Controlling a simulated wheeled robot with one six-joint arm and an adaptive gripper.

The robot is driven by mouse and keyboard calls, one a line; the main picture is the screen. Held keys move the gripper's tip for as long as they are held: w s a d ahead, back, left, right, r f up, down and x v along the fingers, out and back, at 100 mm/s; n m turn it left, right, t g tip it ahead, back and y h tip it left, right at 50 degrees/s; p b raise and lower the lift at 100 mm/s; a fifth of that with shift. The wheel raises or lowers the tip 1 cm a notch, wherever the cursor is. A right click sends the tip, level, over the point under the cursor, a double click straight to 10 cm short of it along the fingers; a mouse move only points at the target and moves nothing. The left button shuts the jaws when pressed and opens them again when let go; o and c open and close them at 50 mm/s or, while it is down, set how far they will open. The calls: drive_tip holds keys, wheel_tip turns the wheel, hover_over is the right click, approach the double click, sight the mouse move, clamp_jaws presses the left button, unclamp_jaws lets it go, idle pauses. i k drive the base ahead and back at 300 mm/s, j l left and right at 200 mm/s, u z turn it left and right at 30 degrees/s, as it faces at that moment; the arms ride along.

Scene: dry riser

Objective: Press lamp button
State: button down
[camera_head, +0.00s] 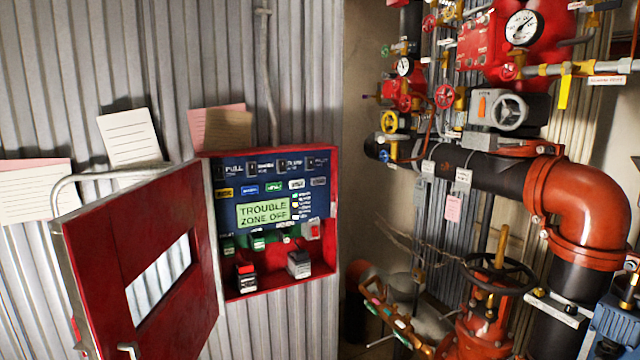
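A red alarm panel box (333,250) is fixed to the corrugated wall, with its door open to the left. Its dark blue face has a green display (263,213) reading "TROUBLE ZONE OFF". Below the display are small green parts and a red-and-white switch (314,230). My gripper is not in view.
The open red door (170,240), with a window and metal handle, stands out left of the panel. Paper notes (128,136) hang on the wall. Red pipes (580,205), valves and gauges (523,28) fill the right side. The panel front looks unobstructed.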

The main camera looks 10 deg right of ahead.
sight(319, 180)
drive_tip(key=i+l+u, duration=0.6)
drive_tip(key=l, duration=0.35)
drive_tip(key=i+l+u, duration=0.45)
drive_tip(key=l, duration=0.3)
